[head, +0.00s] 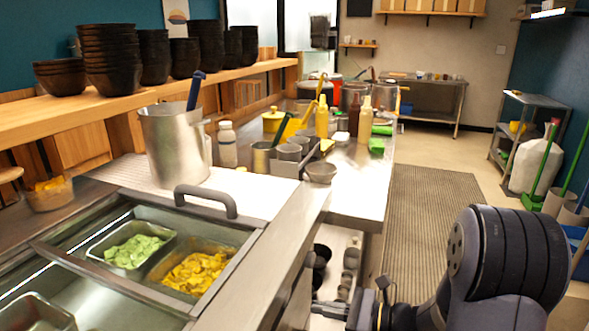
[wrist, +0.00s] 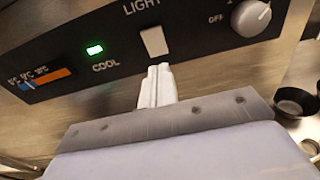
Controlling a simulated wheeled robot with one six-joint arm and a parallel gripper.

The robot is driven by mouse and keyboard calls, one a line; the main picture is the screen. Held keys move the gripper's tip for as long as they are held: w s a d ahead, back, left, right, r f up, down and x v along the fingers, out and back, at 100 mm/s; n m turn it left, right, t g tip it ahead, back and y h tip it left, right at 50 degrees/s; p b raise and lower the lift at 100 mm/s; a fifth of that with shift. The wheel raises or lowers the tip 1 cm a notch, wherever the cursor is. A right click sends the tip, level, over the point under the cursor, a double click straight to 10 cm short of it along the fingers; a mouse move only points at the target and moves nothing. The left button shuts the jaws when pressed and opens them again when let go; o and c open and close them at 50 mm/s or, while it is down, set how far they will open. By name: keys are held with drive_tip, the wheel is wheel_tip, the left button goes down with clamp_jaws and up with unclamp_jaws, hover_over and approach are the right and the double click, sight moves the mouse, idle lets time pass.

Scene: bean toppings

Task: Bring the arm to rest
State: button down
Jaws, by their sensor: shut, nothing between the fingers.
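My gripper (wrist: 159,70) shows in the wrist view with its two pale fingers together and nothing between them. It points toward a dark control panel (wrist: 110,55) with a green lit display, a LIGHT switch (wrist: 154,41) and a knob (wrist: 250,17). The fingertips appear just below the switch in the picture; whether they touch the panel I cannot tell. In the head view my arm (head: 500,265) is folded low at the bottom right, beside the counter front. The fingers are hard to make out there.
The cold counter (head: 240,310) at left holds pans of green (head: 134,251) and yellow food (head: 198,272). Bottles, cups and a steel pot (head: 175,145) stand on the worktop. Bowls (wrist: 295,102) sit on a shelf close right of my gripper. The matted aisle (head: 435,225) is clear.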

drive_tip(key=shift+v, duration=1.9)
